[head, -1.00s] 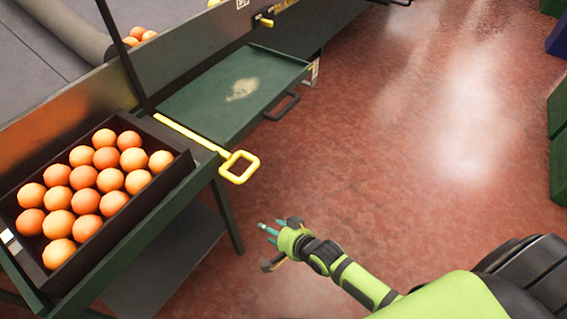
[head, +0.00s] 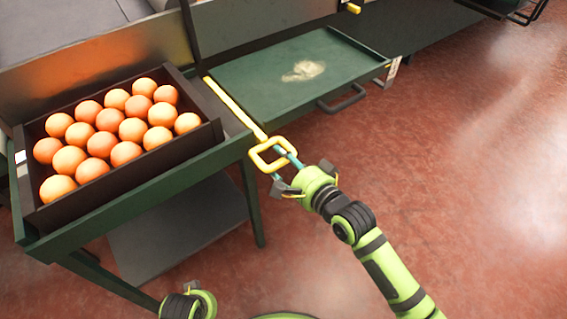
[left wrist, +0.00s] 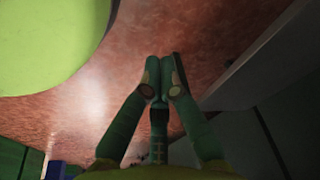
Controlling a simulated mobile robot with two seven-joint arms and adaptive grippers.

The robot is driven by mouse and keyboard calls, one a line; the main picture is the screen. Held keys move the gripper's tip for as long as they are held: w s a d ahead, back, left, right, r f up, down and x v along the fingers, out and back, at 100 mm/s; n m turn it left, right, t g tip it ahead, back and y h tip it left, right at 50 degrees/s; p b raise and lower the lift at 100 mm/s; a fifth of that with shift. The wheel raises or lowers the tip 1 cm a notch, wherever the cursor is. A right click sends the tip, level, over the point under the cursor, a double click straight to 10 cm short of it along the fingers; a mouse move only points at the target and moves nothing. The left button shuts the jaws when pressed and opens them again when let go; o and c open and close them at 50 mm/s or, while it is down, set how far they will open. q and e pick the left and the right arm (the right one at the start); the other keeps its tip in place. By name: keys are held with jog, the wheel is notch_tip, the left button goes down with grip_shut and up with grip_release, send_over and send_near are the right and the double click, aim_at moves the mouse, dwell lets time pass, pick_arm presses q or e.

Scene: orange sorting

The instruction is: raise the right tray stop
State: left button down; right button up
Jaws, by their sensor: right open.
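The right tray stop is a yellow bar (head: 236,106) with a squarish loop handle at its near end. It lies low along the right side of the orange tray (head: 112,200), between it and the green tray shelf (head: 290,98). My right gripper (head: 284,173) is open at the loop handle, its fingers overlapping the loop in the head view. I cannot tell whether they touch it. My left gripper shows in the left wrist view with its fingertips together (left wrist: 160,72) and nothing visible between them. Part of my left arm shows at the bottom of the head view.
The dark tray holds several oranges and stands on a green table frame (head: 150,190) with a grey lower shelf (head: 178,235). A dark handle (head: 343,100) sticks out from the green shelf's front. The red floor on the right is clear.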

pick_arm(q)
jog(key=shift+r, duration=0.1)
pick_arm(e)
jog(key=shift+w+a, duration=0.1)
jog(key=shift+w, duration=0.05)
grip_shut()
pick_arm(q)
jog(key=shift+r, duration=0.1)
